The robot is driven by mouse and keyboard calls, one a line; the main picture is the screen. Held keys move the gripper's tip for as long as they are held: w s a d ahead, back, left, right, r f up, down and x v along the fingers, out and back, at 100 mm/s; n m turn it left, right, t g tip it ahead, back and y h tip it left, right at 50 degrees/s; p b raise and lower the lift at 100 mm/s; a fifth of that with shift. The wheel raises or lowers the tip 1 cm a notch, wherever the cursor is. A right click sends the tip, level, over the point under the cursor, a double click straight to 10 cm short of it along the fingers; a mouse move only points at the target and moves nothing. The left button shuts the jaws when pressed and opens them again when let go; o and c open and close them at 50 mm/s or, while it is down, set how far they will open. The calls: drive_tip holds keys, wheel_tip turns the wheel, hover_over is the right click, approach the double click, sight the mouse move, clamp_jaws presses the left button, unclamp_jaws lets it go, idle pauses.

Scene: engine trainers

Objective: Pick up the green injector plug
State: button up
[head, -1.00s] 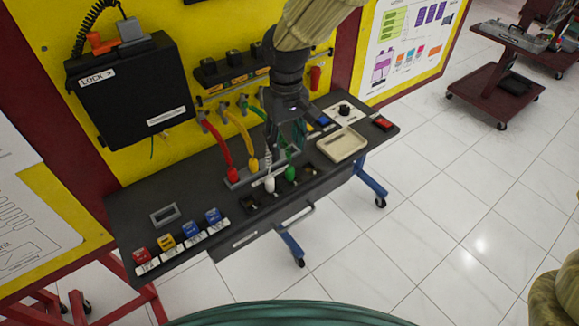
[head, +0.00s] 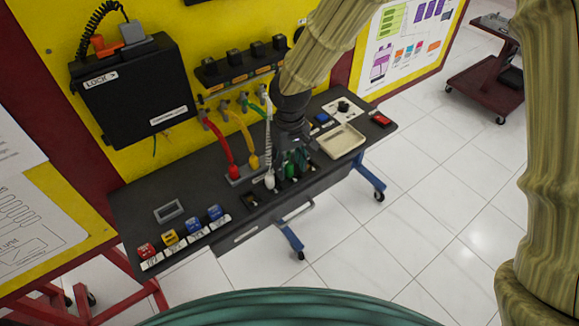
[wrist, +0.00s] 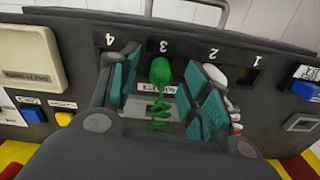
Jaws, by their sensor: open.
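The green injector plug (wrist: 161,71) stands at the slot marked 3 in the wrist view, with its green coiled cord running toward the camera. My gripper (wrist: 166,84) is open, with one teal-padded finger on each side of the plug and visible gaps between. In the head view the green plug (head: 290,170) shows partly behind my gripper (head: 296,158), which is low over the bench. Contact with the plug cannot be seen.
A white plug (head: 269,181) stands close beside at the left, then yellow (head: 253,161) and red (head: 234,171) plugs with cords. Colored blocks (head: 171,238) sit at the bench's front left.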

drive_tip(key=shift+f, duration=0.7)
drive_tip(key=c, duration=1)
drive_tip(key=shift+r, duration=0.15)
